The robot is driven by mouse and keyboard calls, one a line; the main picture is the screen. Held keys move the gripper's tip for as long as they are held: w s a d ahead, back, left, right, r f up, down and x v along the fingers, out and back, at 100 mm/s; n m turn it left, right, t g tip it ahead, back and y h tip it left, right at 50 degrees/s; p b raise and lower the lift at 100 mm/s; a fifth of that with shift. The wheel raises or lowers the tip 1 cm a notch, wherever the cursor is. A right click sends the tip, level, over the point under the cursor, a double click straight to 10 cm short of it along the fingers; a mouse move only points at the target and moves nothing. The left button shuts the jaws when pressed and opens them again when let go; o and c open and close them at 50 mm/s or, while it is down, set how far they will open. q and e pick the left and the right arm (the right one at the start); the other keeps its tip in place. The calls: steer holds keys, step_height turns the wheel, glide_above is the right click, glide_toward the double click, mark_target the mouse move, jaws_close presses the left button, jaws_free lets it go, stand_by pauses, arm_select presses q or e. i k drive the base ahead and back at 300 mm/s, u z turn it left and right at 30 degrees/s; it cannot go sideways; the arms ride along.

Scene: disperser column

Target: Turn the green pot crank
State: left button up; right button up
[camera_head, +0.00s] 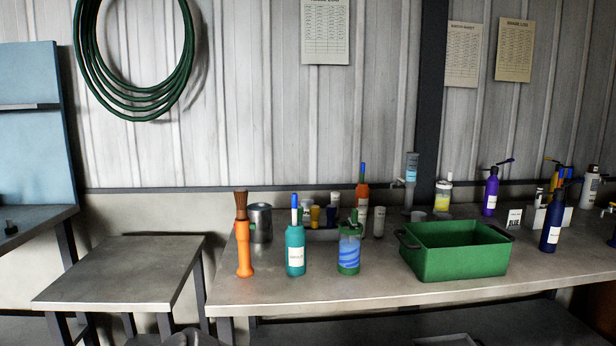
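A pot with a green top and green base (349,250) stands upright near the front of the long table, left of the middle. Its clear wall shows blue and pale swirls inside. A small green upright piece (354,216) sticks up from its top; it looks like the crank, but its exact shape is too small to tell.
A teal bottle (295,255) and an orange-handled brush (243,240) stand left of the pot. A green crate (455,262) stands to its right. Several bottles and a metal can (260,222) stand behind. The table's front edge (400,303) is clear.

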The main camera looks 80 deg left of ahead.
mark_target(353, 219)
steer(key=z, duration=0.05)
steer(key=k, duration=0.05)
steer(key=u, duration=1.5)
